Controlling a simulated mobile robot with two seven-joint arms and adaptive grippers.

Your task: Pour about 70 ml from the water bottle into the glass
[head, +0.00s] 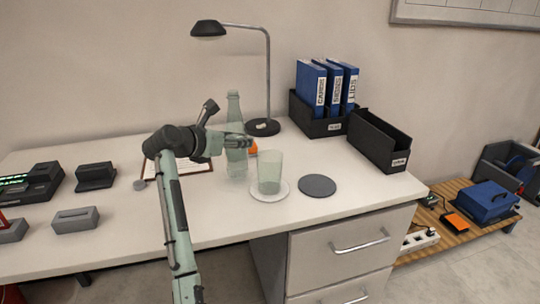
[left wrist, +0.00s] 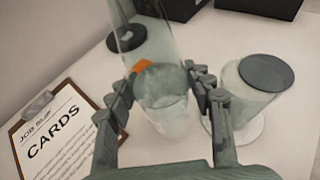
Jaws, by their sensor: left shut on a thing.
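The water bottle (head: 235,108) is a tall, clear, pale green bottle standing upright left of the glass. My left gripper (head: 241,141) is shut around its body, and the bottle (left wrist: 158,85) shows between the two fingers (left wrist: 160,97) in the left wrist view. I cannot tell whether its base touches the desk. The glass (head: 270,170) is a clear, slightly green tumbler, upright on a round white coaster (head: 270,196). In the left wrist view the glass (left wrist: 232,98) is just right of the fingers, apart from the bottle. My right gripper is not in view.
A dark round mat (head: 317,185) lies right of the glass. A desk lamp (head: 262,127) and a small orange object (head: 253,148) are behind the bottle. A clipboard (head: 185,171) lies to the left. Binders (head: 311,84) and a black file box (head: 379,140) stand at the back right.

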